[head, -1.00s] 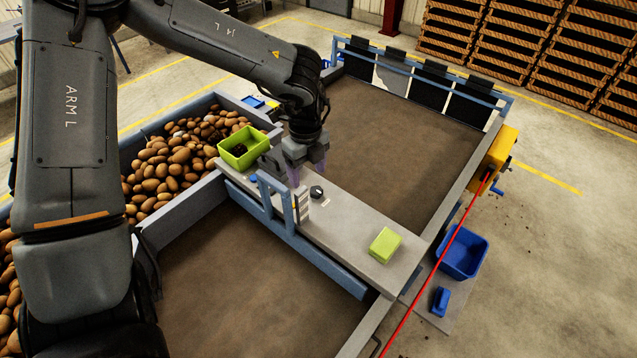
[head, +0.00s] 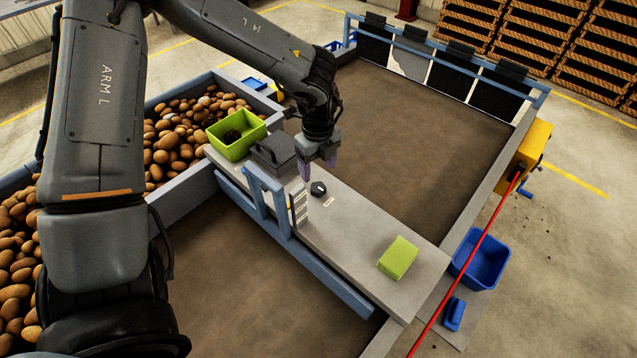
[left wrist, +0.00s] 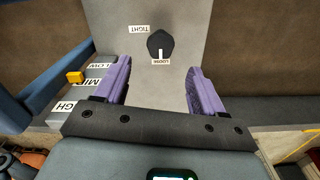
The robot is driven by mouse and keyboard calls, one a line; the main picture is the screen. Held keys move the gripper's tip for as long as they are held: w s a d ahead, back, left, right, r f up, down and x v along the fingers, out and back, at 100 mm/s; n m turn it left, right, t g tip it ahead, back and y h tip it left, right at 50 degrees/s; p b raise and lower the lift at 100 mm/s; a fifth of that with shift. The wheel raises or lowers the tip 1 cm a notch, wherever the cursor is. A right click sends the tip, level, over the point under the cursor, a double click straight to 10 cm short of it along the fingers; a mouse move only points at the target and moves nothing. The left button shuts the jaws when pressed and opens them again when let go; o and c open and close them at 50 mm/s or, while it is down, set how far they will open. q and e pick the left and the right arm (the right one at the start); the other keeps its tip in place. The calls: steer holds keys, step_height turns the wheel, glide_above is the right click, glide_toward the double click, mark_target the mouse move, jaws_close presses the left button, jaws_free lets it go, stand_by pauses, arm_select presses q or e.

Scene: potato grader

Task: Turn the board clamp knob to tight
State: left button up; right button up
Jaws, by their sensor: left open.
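The black clamp knob (head: 318,188) sits on the grey board (head: 365,225) across the grader. In the left wrist view the knob (left wrist: 160,44) shows a white pointer line toward the LOOSE label (left wrist: 169,62). The TIGHT label (left wrist: 139,29) lies to the upper left of the knob and reads upside down. My left gripper (head: 318,168) is above the board, just behind the knob in the head view. Its purple fingers (left wrist: 159,82) are apart and empty, and the knob shows beyond their tips, roughly centred between them. My right gripper is not in view.
A blue frame (head: 266,195) with a LOW, MID, HIGH scale (left wrist: 88,82) and yellow marker (left wrist: 75,77) stands beside the knob. A green bin (head: 236,134) and dark grey box (head: 273,152) are at the left end. A green sponge-like block (head: 398,257) lies right; board between is clear.

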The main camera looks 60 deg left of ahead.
mark_target(318, 187)
arm_select(q)
step_height(318, 187, down, 6)
steer(key=shift+r, duration=0.25)
steer(key=shift+f+p, duration=0.3)
steer(key=shift+f, duration=0.75)
